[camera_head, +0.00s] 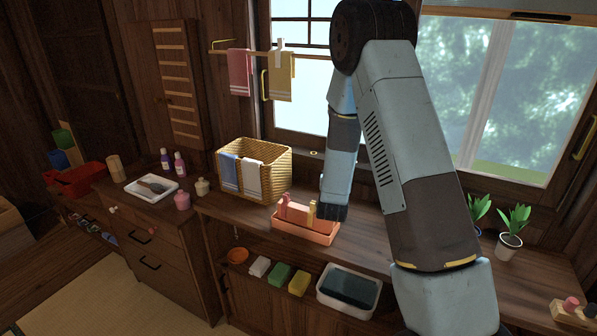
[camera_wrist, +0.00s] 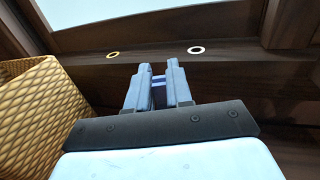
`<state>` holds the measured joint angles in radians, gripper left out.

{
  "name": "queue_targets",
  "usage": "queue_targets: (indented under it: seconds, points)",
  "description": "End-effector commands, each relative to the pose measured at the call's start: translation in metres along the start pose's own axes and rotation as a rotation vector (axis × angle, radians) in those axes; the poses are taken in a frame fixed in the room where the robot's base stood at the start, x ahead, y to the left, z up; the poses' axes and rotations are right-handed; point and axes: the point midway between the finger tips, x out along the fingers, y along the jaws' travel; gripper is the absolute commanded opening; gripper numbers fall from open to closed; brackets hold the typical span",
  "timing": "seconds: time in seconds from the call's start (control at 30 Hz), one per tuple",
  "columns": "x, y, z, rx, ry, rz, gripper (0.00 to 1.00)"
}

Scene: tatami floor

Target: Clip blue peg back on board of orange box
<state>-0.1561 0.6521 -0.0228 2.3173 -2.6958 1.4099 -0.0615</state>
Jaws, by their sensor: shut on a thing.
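The orange box (camera_head: 305,233) sits on the counter right of the wicker basket. A pink board (camera_head: 296,212) stands in it, with a yellow peg (camera_head: 312,208) at its right end and a pink peg (camera_head: 285,199) near its left end. My gripper (camera_wrist: 158,72) is shut on a small blue thing, which looks like the blue peg (camera_wrist: 158,81), between its fingers in the wrist view. In the head view the dark end of my arm is beside the right end of the orange box. My fingers and the blue peg are hidden there.
The wicker basket (camera_head: 270,172) with cloths stands behind and left of the box; it also fills the left of the wrist view (camera_wrist: 35,110). A window sill with two rings lies ahead. Potted plants (camera_head: 509,245) stand far right. The counter between is largely clear.

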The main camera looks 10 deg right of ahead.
Motion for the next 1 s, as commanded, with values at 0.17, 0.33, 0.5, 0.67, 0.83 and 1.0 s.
queue_targets:
  seconds: [0.17,0.33,0.5,0.67,0.83,1.0]
  points:
    - [-0.011,0.016,0.011,0.0,-0.014,-0.03,0.0]
    - [-0.038,0.046,0.029,-0.001,-0.03,-0.095,0.0]
    - [-0.074,0.074,0.045,-0.001,-0.03,-0.171,0.0]
    - [-0.107,0.092,0.055,-0.001,-0.019,-0.231,0.0]
    - [-0.13,0.102,0.06,-0.002,-0.004,-0.271,0.0]
    - [-0.138,0.104,0.061,-0.004,0.002,-0.286,0.0]
